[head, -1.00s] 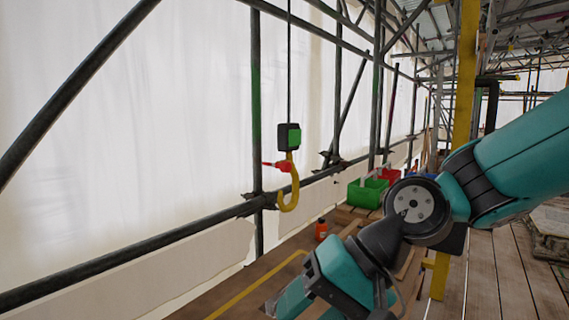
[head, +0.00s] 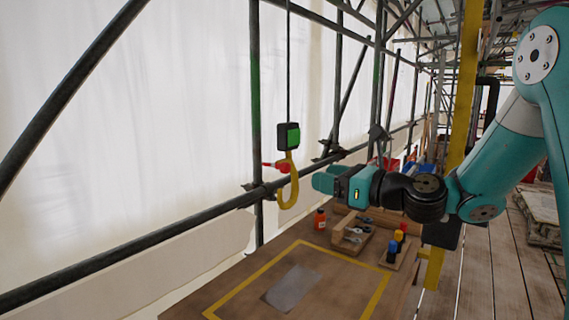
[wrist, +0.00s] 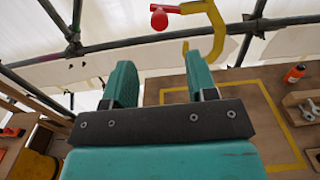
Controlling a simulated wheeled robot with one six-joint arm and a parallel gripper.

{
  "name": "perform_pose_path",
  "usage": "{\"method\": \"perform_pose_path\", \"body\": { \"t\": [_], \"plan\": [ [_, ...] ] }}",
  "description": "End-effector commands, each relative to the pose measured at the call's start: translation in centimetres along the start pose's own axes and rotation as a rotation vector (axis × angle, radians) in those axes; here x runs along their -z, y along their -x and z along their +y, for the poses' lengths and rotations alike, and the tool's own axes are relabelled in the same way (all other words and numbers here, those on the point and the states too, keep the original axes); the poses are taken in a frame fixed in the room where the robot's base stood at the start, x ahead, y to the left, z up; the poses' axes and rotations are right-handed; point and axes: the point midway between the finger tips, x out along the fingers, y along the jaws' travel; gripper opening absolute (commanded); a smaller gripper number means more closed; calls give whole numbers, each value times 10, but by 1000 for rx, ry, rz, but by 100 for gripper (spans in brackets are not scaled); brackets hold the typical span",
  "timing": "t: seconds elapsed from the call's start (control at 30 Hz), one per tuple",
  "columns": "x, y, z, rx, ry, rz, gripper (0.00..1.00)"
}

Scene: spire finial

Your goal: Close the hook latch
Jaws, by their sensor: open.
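The yellow hook (head: 287,190) hangs below a black and green block (head: 289,136) on a thin cable. Its red latch (head: 276,166) sticks out sideways to the left, clear of the hook's tip, so the hook's mouth stands open. In the wrist view the hook (wrist: 217,35) is at the top, with the latch's red ball end (wrist: 159,20) to its left. My gripper (head: 322,181) is just right of the hook in the head view. In the wrist view my gripper (wrist: 160,72) has its two teal fingers apart, with nothing between them; the ball is ahead, not touched.
Dark scaffold tubes (head: 150,238) run behind the hook, in front of white sheeting. Below is a wooden bench (head: 235,290) with a yellow outline, a grey sheet (head: 291,288), an orange bottle (head: 320,219) and a wooden tool tray (head: 352,237). A yellow post (head: 462,90) stands right.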

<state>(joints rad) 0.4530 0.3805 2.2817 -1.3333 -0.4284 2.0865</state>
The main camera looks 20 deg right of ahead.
Motion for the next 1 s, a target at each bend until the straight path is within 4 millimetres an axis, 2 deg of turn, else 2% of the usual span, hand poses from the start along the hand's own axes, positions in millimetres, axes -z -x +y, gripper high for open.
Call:
{"method": "perform_pose_path", "body": {
  "t": [0.1, 0.3, 0.5, 0.7, 0.93, 0.97, 1.0],
  "plan": [
    [-4, -30, 2, -7, 1, 0, 52],
    [-4, -73, 2, -5, 2, 2, 52],
    [-2, -102, 1, -3, 1, 2, 52],
    [0, -112, 1, -1, 2, 2, 52],
    [0, -112, 0, 0, 2, 2, 52],
    [0, -112, 0, 0, 2, 2, 48],
    [0, -112, 0, 0, 2, 2, 38]
  ]
}}
